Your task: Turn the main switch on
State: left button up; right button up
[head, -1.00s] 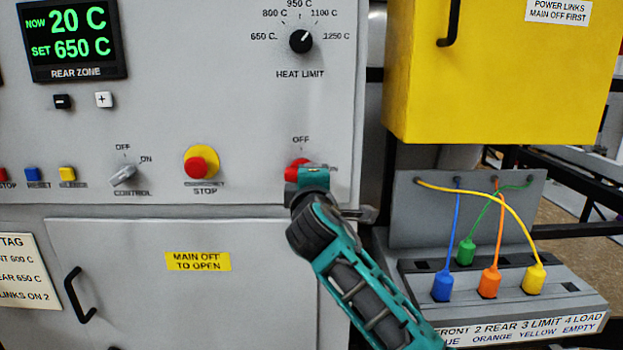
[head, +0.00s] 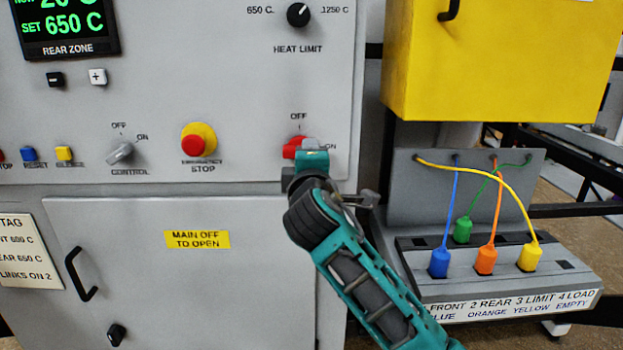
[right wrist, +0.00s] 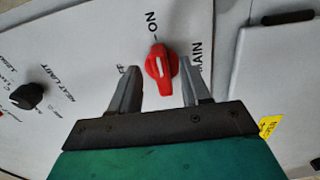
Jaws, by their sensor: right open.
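The main switch is a red rotary knob (head: 291,152) on the grey panel, with OFF printed above it and ON to its right. In the right wrist view the knob (right wrist: 159,68) has a white line on its handle, and the handle lines up with the ON mark. My right gripper (right wrist: 161,78) is open, with one finger on each side of the knob and visible gaps between. In the head view this gripper (head: 311,152) covers part of the knob's right side. My left gripper is not in view.
A yellow and red emergency stop (head: 197,140) and a grey control switch (head: 121,153) are to the left. The heat limit knob (head: 298,15) is above. A yellow box (head: 490,60) overhangs a socket block (head: 500,284) with coloured plugs at right.

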jog(key=s, duration=1)
